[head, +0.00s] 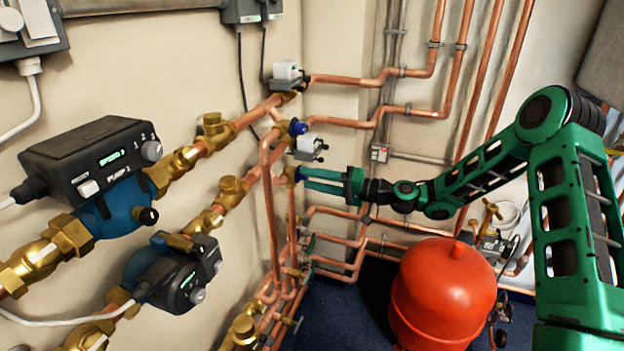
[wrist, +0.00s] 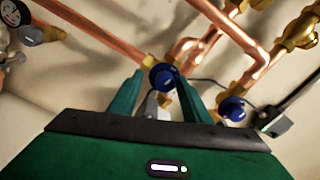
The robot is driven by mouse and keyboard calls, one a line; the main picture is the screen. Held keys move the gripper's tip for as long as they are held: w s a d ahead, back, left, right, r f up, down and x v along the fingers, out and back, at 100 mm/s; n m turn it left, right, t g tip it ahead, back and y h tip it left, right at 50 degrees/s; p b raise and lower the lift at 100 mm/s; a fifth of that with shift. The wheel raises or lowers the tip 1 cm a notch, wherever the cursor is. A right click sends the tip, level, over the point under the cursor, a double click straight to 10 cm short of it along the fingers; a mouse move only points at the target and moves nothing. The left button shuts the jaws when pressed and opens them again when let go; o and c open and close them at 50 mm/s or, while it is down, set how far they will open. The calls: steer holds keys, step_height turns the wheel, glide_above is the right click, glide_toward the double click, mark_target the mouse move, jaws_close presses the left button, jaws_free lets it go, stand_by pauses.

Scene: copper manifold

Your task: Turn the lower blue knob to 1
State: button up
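The lower blue knob (wrist: 163,76) sits on a brass valve and shows between my fingertips in the wrist view. In the head view it is mostly hidden by my gripper (head: 301,177) at the wall pipes. My gripper (wrist: 158,72) is open, with one finger on each side of the knob. The right finger is very close to the knob, and I cannot tell if it touches; a small gap shows at the left finger. A second blue knob (head: 298,127) sits higher on the pipes; it seems to be the one at right in the wrist view (wrist: 232,108).
Copper pipes (head: 345,123) surround the valves closely. Two blue pumps with dark control boxes (head: 100,155) stand out from the wall at left. A red tank (head: 443,292) stands on the floor below my arm. A small grey-white box (head: 309,144) sits just above my fingers.

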steer(key=shift+r, duration=0.2)
steer(key=v, duration=1)
steer(key=shift+d, duration=0.35)
steer(key=shift+s+f, duration=0.15)
steer(key=s+d+f+g+h, duration=0.2)
steer(key=s+d+h, duration=0.4)
steer(key=s+d, duration=0.25)
steer(key=s+d+f+g+h, duration=0.2)
steer(key=s+d+h, duration=0.4)
steer(key=s+d, duration=0.25)
steer(key=s+d+r+m+h, duration=0.1)
steer(key=s+d+r+m, duration=0.1)
steer(key=s+d, duration=0.3)
steer(key=s+d+r+m+g+h, duration=0.1)
steer(key=s+d+r+m+h, duration=0.1)
steer(key=s, duration=1)
steer(key=s+d+r+m+g+h, duration=0.1)
steer(key=s+d+r+m, duration=0.2)
steer(key=s+d, duration=0.4)
steer(key=shift+s+d+r+h, duration=0.3)
steer(key=shift+s+r, duration=0.1)
steer(key=shift+s, duration=0.4)
